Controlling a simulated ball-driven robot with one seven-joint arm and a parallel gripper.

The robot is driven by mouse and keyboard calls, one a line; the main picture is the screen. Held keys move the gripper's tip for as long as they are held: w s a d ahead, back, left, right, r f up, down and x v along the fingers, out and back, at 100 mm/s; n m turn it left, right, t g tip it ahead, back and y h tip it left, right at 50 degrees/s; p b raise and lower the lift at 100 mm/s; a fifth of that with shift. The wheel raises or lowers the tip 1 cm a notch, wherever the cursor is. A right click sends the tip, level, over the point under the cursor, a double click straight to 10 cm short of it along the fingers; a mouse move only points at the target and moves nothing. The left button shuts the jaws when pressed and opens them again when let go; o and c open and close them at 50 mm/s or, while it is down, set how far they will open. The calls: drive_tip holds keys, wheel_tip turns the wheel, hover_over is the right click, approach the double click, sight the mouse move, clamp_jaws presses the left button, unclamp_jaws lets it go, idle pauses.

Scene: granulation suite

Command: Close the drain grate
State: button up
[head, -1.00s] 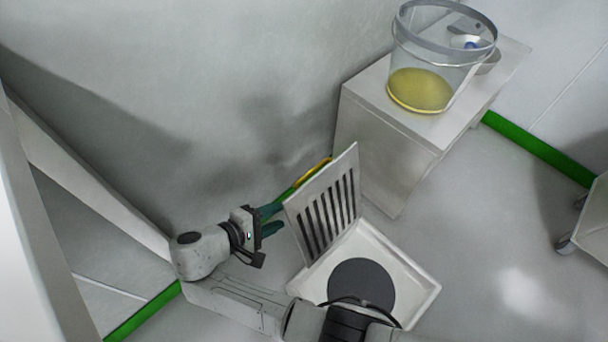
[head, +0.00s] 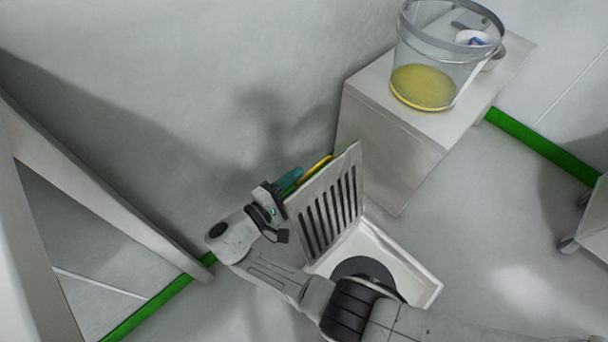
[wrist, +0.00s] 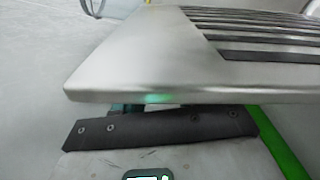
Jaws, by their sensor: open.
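The drain grate (head: 328,205), a pale metal plate with dark slots, stands raised and tilted up at the edge of the square drain frame (head: 425,285). Inside the frame is a dark round opening (head: 365,268), partly covered by my arm. My gripper (head: 290,180) is open at the grate's upper left edge. One teal finger shows behind the plate; the rest is hidden by it. In the wrist view the grate (wrist: 150,62) fills the upper part, its edge close in front of the gripper. I cannot tell if they touch.
A white stand (head: 385,135) behind the drain holds a clear bucket (head: 425,88) with yellow contents and a small white item. A grey wall is close behind the grate. A yellow strip (head: 318,168) shows behind it. A wheeled unit (head: 590,225) stands at right.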

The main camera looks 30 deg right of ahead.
drive_tip(key=shift+x, duration=1.25)
drive_tip(key=shift+c, duration=0.2)
clamp_jaws()
drive_tip(key=shift+r, duration=0.1)
